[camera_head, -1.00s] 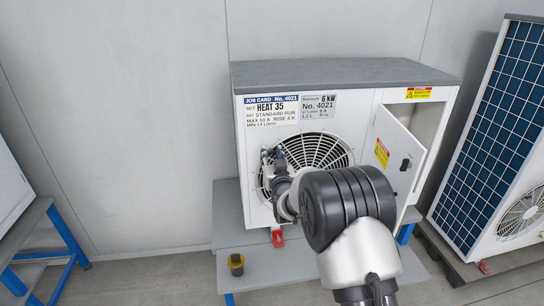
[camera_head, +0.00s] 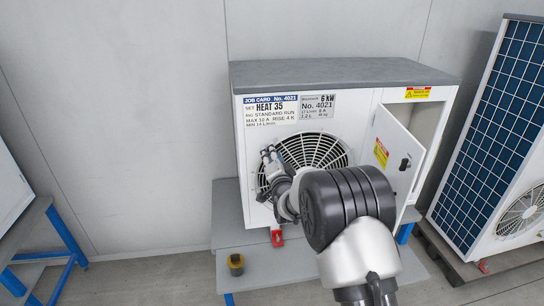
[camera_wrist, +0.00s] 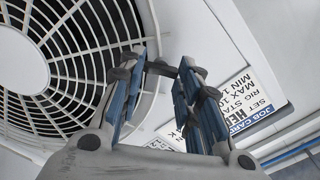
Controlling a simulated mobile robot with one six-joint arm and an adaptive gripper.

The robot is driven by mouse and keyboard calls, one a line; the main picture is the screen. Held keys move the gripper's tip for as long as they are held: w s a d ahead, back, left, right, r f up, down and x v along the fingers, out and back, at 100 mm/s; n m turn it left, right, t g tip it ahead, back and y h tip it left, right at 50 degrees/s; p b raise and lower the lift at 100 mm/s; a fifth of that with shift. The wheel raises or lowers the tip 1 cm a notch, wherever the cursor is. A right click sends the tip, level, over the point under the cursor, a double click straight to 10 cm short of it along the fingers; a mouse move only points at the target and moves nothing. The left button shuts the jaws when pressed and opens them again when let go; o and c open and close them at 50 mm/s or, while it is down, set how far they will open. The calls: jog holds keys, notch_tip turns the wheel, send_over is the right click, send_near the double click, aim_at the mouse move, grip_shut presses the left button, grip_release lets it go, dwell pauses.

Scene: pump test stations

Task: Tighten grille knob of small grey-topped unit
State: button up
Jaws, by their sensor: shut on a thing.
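The small grey-topped unit (camera_head: 345,75) stands on a grey stand, with its round fan grille (camera_head: 318,150) facing me. My gripper (camera_head: 270,156) is at the left edge of the grille, in front of the unit. In the wrist view my gripper (camera_wrist: 163,75) has its blue-padded fingers on either side of a small dark piece, the grille knob (camera_wrist: 160,68), at the rim of the grille (camera_wrist: 60,70). It is shut on this knob. The fingers hide much of the knob, and in the head view I cannot make it out.
An open white door (camera_head: 398,150) sticks out at the unit's right side. A taller unit with a blue panel (camera_head: 490,150) stands at the right.

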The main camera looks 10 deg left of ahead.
jog(key=shift+o, duration=0.2)
jog(key=m, duration=0.5)
jog(key=shift+c, duration=0.2)
dwell(0.4)
jog(key=o, duration=1.1)
jog(key=v, duration=1.2)
